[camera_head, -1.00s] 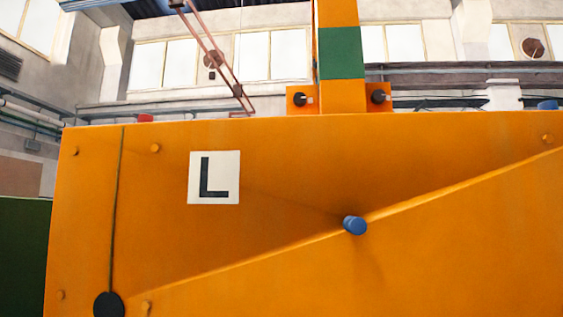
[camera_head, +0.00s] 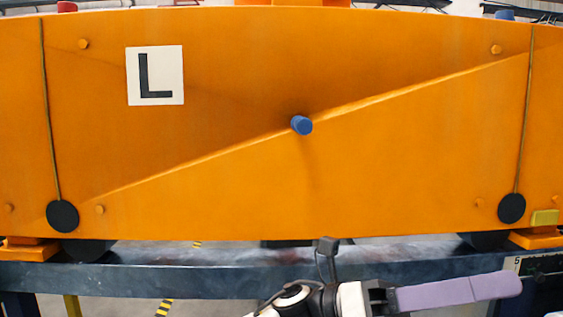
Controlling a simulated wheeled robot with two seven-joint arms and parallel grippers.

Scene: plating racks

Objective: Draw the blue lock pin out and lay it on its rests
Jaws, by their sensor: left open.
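The blue lock pin (camera_head: 301,125) sticks out of the middle of a large orange panel (camera_head: 400,160), on its slanting ridge. Only its short round end shows; the rest is hidden in the panel. My left gripper (camera_head: 500,287) is at the lower right, below the panel and well apart from the pin. Its lavender fingers point right, seen side-on and overlapping in this view. It is open, and nothing shows between the fingers. My right gripper is not in view. I cannot make out the pin's rests.
A white "L" plate (camera_head: 174,94) is on the panel. Black discs hang on cords at left (camera_head: 62,216) and right (camera_head: 512,208). A dark steel beam (camera_head: 200,277) runs beneath. A dull yellow block (camera_head: 545,217) sits at right. The space before the panel looks clear.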

